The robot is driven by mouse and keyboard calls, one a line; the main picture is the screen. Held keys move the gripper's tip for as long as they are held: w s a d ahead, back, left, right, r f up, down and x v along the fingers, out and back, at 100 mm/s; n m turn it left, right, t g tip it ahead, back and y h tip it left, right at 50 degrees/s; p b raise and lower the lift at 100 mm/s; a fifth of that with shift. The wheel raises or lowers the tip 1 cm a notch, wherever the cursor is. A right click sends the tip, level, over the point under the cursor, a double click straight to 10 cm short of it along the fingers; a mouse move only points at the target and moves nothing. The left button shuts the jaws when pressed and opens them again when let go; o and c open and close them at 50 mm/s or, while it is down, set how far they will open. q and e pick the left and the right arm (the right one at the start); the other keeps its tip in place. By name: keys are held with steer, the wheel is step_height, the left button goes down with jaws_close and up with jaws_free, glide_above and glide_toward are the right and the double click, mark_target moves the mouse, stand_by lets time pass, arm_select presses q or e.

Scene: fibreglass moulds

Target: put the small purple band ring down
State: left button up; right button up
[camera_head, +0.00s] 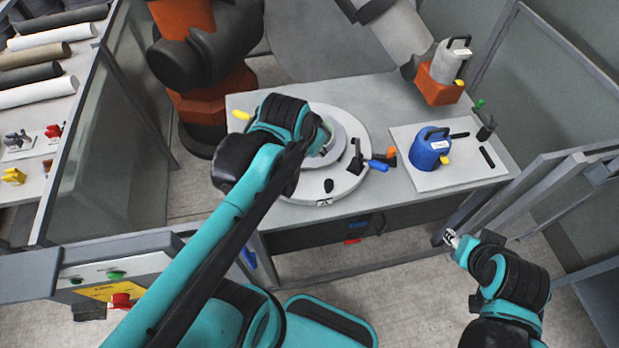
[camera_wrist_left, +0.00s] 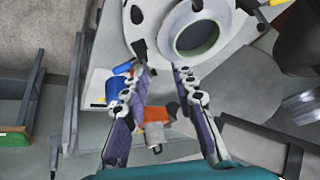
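I cannot make out a small purple band ring in either view. My left gripper (camera_wrist_left: 160,71) is open in the left wrist view, with a clear gap between its two dark purplish-grey fingers and nothing visible in it. In the head view its fingers are hidden behind my left wrist, which is over the round white plate (camera_head: 300,189). A wide pale ring-shaped piece (camera_wrist_left: 173,38) with a grey middle sits on that plate, ahead of the fingertips. My right gripper (camera_head: 450,238) is apart from the table at the lower right; its finger gap is too small to judge.
A blue jug (camera_head: 430,150) stands on a white mat (camera_head: 472,172) at the table's right. A black tool (camera_head: 356,156) and a blue-handled tool (camera_head: 378,165) lie at the plate's right. An orange box (camera_head: 439,88) is behind. Some grey tabletop (camera_head: 390,112) is bare.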

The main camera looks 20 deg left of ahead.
arm_select(q)
steer(key=s+d+f+n+t, duration=0.1)
steer(key=s+d+f+n, duration=0.1)
steer(key=s, duration=0.5)
steer(key=shift+f, duration=0.85)
steer(key=shift+d, duration=0.1)
step_height(320, 180, down, 9)
steer(key=b, duration=0.9)
